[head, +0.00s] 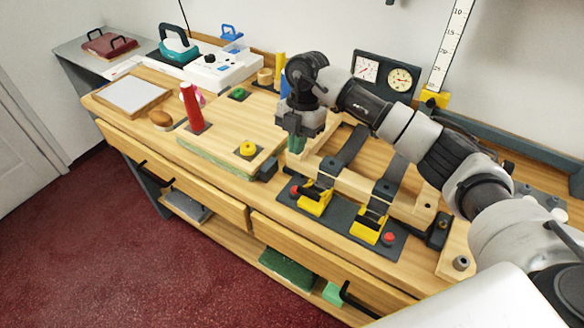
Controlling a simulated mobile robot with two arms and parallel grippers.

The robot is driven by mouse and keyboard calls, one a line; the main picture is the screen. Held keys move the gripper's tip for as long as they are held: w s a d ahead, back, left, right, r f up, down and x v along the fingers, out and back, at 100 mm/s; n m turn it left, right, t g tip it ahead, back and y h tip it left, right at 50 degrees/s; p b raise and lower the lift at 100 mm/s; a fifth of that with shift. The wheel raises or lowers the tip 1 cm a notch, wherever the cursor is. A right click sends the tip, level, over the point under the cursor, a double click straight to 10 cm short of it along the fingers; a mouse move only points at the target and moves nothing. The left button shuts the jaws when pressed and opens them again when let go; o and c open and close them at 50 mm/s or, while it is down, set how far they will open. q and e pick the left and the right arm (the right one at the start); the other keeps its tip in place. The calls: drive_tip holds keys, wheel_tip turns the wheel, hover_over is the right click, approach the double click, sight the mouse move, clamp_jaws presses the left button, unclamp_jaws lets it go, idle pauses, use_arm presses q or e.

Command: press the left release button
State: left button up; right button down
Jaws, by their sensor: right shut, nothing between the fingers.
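Two yellow ratchet buckles with dark straps stand on dark plates at the front of the bench. The left release button (294,189), small and red, is beside the left buckle (313,201). A second red button (389,237) is beside the right buckle (366,227). My right gripper (297,143) is shut and empty, pointing down behind and above the left button, apart from it in the picture. Its fingertips are small and hard to make out. My left gripper is not in view.
A wooden frame (350,185) lies under the straps. Twin dials (385,75) stand at the back. My right arm crosses over the bench's right side.

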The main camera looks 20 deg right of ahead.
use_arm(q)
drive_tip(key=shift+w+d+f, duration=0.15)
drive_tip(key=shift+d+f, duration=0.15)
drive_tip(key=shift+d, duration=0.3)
use_arm(e)
drive_tip(key=v, duration=0.3)
drive_tip(key=shift+a, duration=0.2)
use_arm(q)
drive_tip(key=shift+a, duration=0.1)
use_arm(e)
drive_tip(key=shift+s, duration=0.1)
